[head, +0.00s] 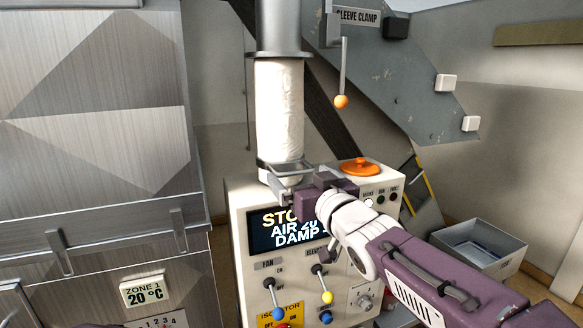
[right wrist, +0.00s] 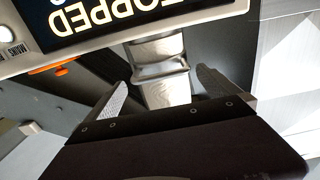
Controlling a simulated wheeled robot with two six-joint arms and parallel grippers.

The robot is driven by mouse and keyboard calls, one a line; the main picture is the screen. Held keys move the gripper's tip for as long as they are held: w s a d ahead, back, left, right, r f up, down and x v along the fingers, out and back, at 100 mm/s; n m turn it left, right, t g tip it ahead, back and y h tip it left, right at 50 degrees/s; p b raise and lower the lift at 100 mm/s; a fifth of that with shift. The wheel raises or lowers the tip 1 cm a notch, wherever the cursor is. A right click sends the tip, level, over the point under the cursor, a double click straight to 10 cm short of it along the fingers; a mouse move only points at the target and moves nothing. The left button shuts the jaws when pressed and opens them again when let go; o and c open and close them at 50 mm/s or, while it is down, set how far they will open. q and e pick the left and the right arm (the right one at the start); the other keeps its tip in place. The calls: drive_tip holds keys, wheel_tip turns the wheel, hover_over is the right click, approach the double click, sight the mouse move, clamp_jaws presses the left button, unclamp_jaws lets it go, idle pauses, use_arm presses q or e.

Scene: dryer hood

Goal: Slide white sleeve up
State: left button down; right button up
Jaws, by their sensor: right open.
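The white sleeve (head: 280,110) hangs upright from a grey metal pipe (head: 278,28). A metal collar with a handle (head: 285,168) surrounds its lower end, just above the control box. My right gripper (head: 283,184) is at the front of this collar, its fingers partly hidden in the head view. In the right wrist view the fingers (right wrist: 160,96) are apart, with the pale sleeve (right wrist: 168,90) and the collar (right wrist: 160,70) showing in the gap beyond them. I cannot tell whether a finger touches the collar. My left gripper is not in view.
The control box screen (head: 290,228) reads "STOPPED" and "AIR", "DAMP", partly covered by my right arm. Levers with blue (head: 278,314) and yellow (head: 327,297) knobs stand below it. An orange knob (head: 361,167) sits on top. The sleeve clamp lever (head: 342,75) hangs upper right.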

sight(288, 90)
drive_tip(key=p+x, duration=0.1)
drive_tip(key=x, duration=0.5)
drive_tip(key=shift+p, duration=0.3)
drive_tip(key=c, duration=1.8)
drive_tip(key=shift+o, duration=0.2)
wheel_tip(288, 90, up, 17)
drive_tip(key=p, duration=1.5)
drive_tip(key=shift+s+r, duration=0.1)
drive_tip(key=shift+r, duration=0.05)
drive_tip(key=o, duration=1.8)
drive_tip(key=shift+c, duration=0.2)
